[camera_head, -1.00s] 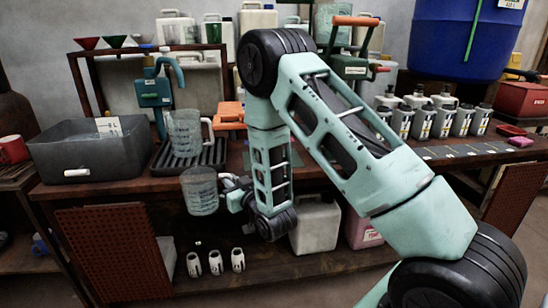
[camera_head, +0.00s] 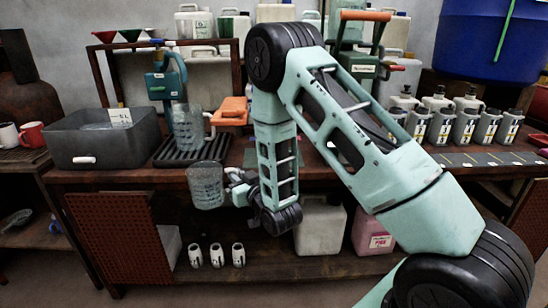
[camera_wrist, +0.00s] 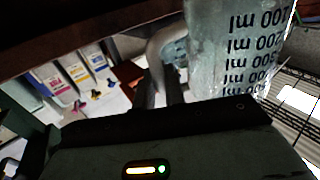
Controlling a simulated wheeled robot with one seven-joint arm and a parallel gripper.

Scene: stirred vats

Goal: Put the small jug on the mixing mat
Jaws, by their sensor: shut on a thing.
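My gripper (camera_head: 232,186) is shut on a clear small jug (camera_head: 206,187) by its handle. The jug hangs in front of the bench edge, below the top, and looks roughly upright. In the wrist view the jug (camera_wrist: 235,45) fills the upper right, with printed ml marks, and its pale handle is between the fingers. Another clear jug (camera_head: 187,128) stands on a black ribbed tray (camera_head: 180,158) on the bench. A flat greenish patch (camera_head: 250,157) shows beside my arm and may be the mixing mat; my arm hides much of it.
A grey basin (camera_head: 75,150) stands on the bench at left, with a red mug (camera_head: 32,134) beyond it. An orange-topped item (camera_head: 231,111) and a green press (camera_head: 360,65) stand behind my arm. Several grey-and-white bottles (camera_head: 465,125) line the right. White and pink canisters sit below.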

